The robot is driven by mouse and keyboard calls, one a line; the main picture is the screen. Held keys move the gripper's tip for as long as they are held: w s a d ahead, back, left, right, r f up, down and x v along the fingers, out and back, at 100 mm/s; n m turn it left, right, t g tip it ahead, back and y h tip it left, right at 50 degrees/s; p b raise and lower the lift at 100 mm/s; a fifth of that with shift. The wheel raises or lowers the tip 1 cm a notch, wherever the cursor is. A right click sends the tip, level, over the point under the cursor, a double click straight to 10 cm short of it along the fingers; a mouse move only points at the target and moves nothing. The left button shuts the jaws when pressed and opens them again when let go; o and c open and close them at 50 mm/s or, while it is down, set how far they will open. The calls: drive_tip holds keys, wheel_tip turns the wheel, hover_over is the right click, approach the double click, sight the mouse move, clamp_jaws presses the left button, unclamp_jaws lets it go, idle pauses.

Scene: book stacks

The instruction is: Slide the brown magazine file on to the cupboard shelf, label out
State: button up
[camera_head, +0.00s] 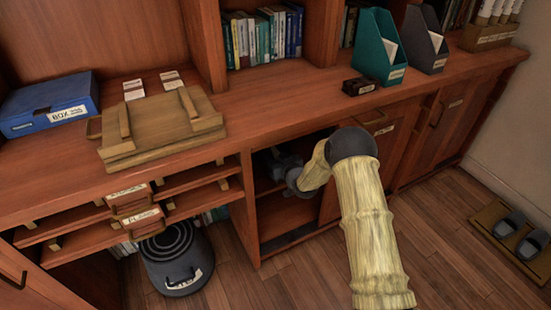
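My pale yellow arm bends down from the right into the open cupboard under the counter. My dark grey gripper (273,160) is at the upper part of that opening, above the cupboard shelf (270,189). Its fingertips are lost in the shadow and behind the cupboard's frame, so I cannot tell whether it is open or shut. I cannot make out the brown magazine file; anything in the gripper or deeper in the cupboard is hidden. Its label does not show.
A teal magazine file (377,50) and a dark grey one (424,42) stand on the counter (280,98). A blue box (50,104) and a wooden tray (160,127) are to the left. A dark round bin (178,262) stands on the floor left of the opening.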

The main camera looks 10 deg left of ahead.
drive_tip(key=shift+o, duration=1.1)
drive_tip(key=shift+s+d+f, duration=0.1)
drive_tip(key=shift+d+f, duration=0.05)
drive_tip(key=shift+f, duration=0.1)
drive_tip(key=p+v, duration=0.3)
drive_tip(key=v, duration=1.4)
drive_tip(key=shift+r+p, duration=0.15)
drive_tip(key=shift+p, duration=0.25)
drive_tip(key=shift+d, duration=0.1)
